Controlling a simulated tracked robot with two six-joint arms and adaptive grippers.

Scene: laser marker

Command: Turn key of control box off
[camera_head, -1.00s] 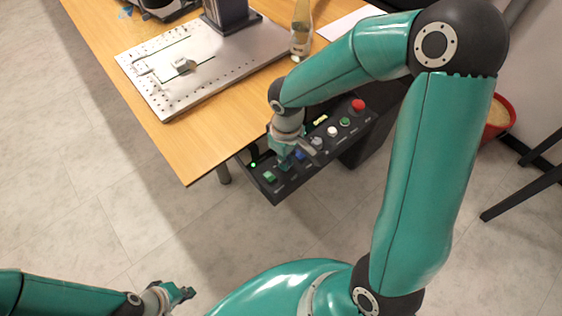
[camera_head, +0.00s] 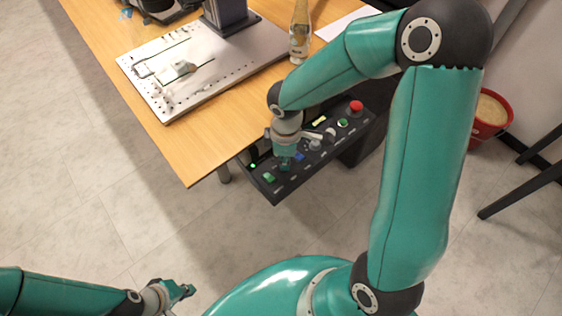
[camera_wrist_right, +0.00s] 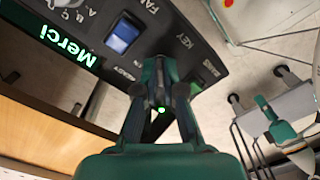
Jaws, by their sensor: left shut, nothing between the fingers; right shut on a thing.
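The control box (camera_head: 310,166) is a dark panel below the table's front edge, with several coloured buttons along it. My right gripper (camera_head: 284,163) points down at its near part. A green light (camera_head: 253,165) is lit at the box's left edge. My left gripper (camera_head: 190,291) is shut and empty over the floor at the lower left, far from the box.
The wooden table (camera_head: 200,150) carries a perforated metal plate (camera_head: 165,103), a machine column (camera_head: 228,15) and a bottle (camera_head: 299,35). A red bucket (camera_head: 490,118) stands on the floor at the right. The floor left of the box is clear.

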